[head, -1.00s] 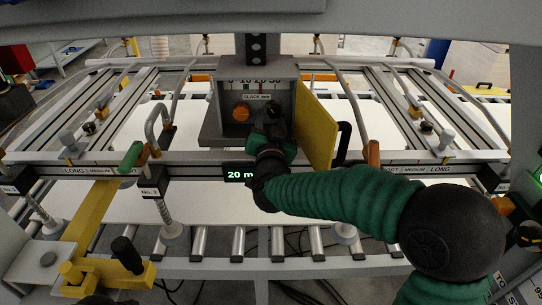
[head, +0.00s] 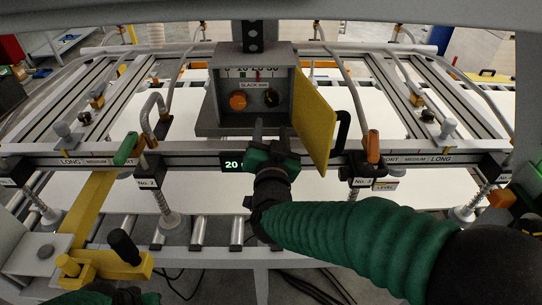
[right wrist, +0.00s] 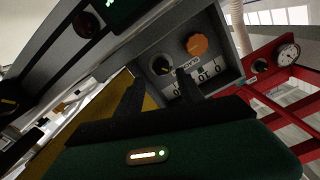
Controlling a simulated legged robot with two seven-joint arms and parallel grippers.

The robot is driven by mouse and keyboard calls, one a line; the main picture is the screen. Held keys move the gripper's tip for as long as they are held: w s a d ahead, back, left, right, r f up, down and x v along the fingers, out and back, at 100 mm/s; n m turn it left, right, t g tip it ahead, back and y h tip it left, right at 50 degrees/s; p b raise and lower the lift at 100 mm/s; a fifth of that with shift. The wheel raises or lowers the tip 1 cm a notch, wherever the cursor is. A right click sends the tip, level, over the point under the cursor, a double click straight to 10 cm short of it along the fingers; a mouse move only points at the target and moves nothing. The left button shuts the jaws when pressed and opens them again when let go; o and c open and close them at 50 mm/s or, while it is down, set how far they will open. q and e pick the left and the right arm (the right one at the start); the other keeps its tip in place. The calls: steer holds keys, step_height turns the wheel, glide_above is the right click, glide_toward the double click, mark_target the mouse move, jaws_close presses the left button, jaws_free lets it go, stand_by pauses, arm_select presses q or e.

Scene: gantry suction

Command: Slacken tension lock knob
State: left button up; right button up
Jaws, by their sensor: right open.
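A grey box with a scale and a "SLACK mm" label holds an orange knob (head: 238,101) on the left and a black knob (head: 271,97) on the right. The frames do not show which one is the tension lock knob. The right wrist view also shows the orange knob (right wrist: 197,45) and black knob (right wrist: 160,64). My right gripper (head: 271,130) is open and empty, in front of and below the box opening, apart from both knobs. Its fingers (right wrist: 158,92) point toward the panel. Part of my left gripper (head: 110,294) shows at the bottom left edge; its jaws are unclear.
A yellow door (head: 314,120) with a black handle stands open at the box's right, close beside my right gripper. A digital display (head: 233,164) sits below the box on the front rail. A yellow lever (head: 95,205) and black-knobbed yellow clamp (head: 125,252) are at the left.

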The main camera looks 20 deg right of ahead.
steer(key=p+v, duration=0.1)
steer(key=v, duration=0.8)
steer(key=shift+d, duration=0.15)
steer(key=shift+f, duration=0.1)
stand_by(0.4)
